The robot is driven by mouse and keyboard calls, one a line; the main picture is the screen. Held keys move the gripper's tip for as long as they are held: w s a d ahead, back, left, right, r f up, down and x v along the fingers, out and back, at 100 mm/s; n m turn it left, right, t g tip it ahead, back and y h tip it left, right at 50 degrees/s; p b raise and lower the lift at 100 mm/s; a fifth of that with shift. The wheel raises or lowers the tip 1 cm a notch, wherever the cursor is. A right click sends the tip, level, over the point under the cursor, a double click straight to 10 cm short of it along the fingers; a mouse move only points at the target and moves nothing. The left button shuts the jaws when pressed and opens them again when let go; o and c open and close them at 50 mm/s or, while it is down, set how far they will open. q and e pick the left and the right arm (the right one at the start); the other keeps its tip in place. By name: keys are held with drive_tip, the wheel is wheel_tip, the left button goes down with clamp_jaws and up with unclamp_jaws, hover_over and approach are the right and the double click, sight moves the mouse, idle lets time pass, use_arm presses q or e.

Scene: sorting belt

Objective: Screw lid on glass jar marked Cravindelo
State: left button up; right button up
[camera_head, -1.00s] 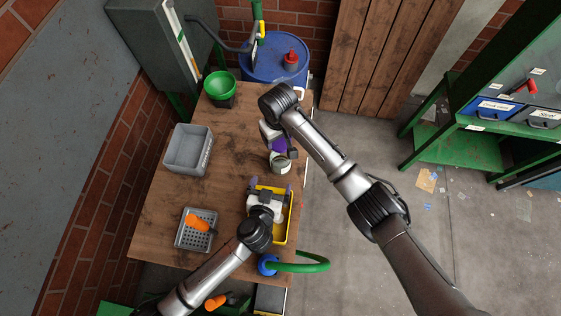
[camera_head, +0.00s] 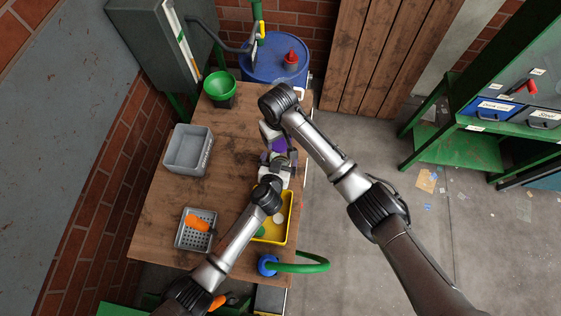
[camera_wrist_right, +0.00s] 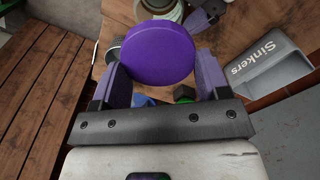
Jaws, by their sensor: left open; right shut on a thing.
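The round purple lid (camera_wrist_right: 163,54) is between the fingers of my right gripper (camera_wrist_right: 165,75), which is shut on it. In the head view the purple lid (camera_head: 279,145) shows at my right gripper (camera_head: 275,142), above the table's right side. The pale, greenish jar (camera_wrist_right: 160,9) shows its round rim at the top of the wrist view, beyond the lid and apart from it in the picture. My left gripper (camera_head: 281,168) is open at the jar's place and mostly hides it in the head view. One of its purple fingers is beside the jar in the wrist view. No jar marking is readable.
A yellow tray (camera_head: 290,222) with a few small things lies nearer. A grey bin (camera_head: 170,158), labelled Sinkers in the wrist view (camera_wrist_right: 262,82), and a perforated basket (camera_head: 181,240) with an orange-handled tool stand left. A green funnel (camera_head: 221,84) stands at the back. The table's middle is bare.

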use_arm(q)
drive_tip(key=shift+w, duration=0.1)
drive_tip(key=shift+c, duration=0.4)
drive_tip(key=c, duration=1.2)
use_arm(e)
drive_tip(key=shift+f, duration=2.5)
